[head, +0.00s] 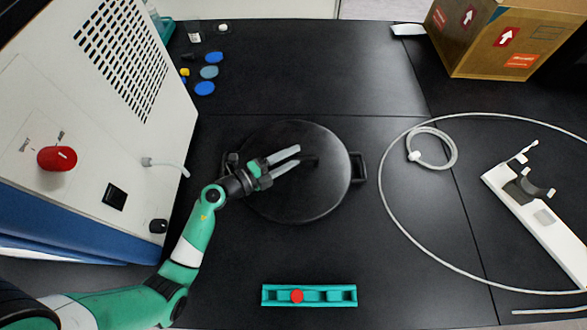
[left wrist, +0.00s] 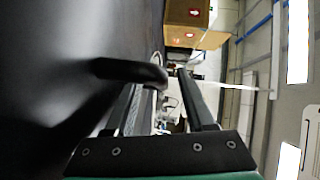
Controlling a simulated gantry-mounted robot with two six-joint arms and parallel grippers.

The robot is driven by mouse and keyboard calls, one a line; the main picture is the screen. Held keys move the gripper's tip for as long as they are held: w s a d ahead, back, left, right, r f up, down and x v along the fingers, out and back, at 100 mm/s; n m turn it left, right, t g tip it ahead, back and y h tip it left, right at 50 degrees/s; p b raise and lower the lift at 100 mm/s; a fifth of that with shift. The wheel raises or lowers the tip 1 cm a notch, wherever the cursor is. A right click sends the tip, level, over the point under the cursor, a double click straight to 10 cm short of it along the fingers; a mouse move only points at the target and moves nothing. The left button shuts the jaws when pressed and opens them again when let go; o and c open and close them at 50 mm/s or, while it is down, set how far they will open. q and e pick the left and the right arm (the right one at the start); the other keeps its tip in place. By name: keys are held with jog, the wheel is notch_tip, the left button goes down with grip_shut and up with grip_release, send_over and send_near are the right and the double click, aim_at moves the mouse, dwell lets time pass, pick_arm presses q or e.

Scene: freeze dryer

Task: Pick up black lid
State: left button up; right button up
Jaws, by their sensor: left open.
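The round black lid (head: 315,195) lies on the dark bench in the middle of the head view, with dark side handles showing at its left and right. My left gripper (head: 297,157) is over the lid, its two pale fingers open and pointing right. The lid's dark centre handle (head: 309,162) shows by the fingertips. In the left wrist view the handle (left wrist: 130,71) stands out from the dark lid surface (left wrist: 60,70), close to the left finger. I cannot tell whether a finger touches it. My right gripper is not in view.
A white machine with a red knob (head: 57,158) stands at the left. A teal rack (head: 335,296) lies in front. Blue caps (head: 205,88) lie at the back left. A cardboard box (head: 480,45) stands at the back right. A white hose (head: 382,190) loops beside a white device (head: 540,225).

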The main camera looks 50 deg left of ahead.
pick_arm(q)
jog(key=shift+w+d, duration=0.15)
jog(key=shift+w, duration=0.3)
grip_shut()
dwell(1.0)
jog(key=shift+s+r, duration=0.1)
jog(key=shift+r, duration=0.1)
